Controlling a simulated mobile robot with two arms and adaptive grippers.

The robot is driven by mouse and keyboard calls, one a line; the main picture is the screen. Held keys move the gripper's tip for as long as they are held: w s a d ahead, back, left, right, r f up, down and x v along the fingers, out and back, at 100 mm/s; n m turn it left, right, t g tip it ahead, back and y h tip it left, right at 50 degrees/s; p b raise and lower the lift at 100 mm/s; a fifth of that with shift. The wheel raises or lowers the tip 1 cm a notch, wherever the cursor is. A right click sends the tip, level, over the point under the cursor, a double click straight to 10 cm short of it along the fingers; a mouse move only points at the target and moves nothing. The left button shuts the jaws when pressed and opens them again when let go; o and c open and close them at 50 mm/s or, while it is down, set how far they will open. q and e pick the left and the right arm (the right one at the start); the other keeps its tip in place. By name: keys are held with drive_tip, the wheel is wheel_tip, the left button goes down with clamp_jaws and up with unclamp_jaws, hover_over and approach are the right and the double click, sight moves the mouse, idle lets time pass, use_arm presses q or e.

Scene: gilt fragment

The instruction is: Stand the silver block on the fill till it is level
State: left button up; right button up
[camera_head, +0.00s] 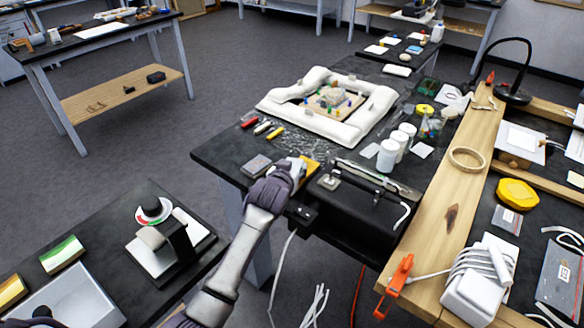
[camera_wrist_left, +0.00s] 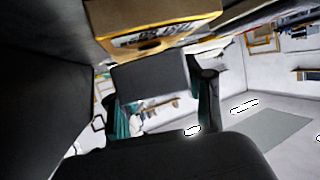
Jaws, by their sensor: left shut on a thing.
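In the head view my left gripper (camera_head: 298,166) is low over the near left part of the dark table, by a yellow-edged piece (camera_head: 312,162). In the left wrist view its fingers (camera_wrist_left: 160,105) are shut on a plain grey block (camera_wrist_left: 150,84), which looks like the silver block. In the head view the hand mostly hides it. The yellow-edged piece (camera_wrist_left: 155,28) fills the top of the wrist view, close to the block; I cannot tell if they touch. I cannot make out the fill. My right gripper is out of view.
A dark grey square pad (camera_head: 257,165) lies left of the hand and a small pale square block (camera_head: 328,182) to its right. White jars (camera_head: 388,154) stand farther right. A wooden-edged bench (camera_head: 440,210) bounds the right side. Grey floor separates the tables.

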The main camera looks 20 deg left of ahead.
use_arm(q)
drive_tip(key=shift+f, duration=0.5)
drive_tip(key=o, duration=1.5)
wheel_tip(320, 180, up, 10)
drive_tip(key=shift+r, duration=0.1)
idle(1.7)
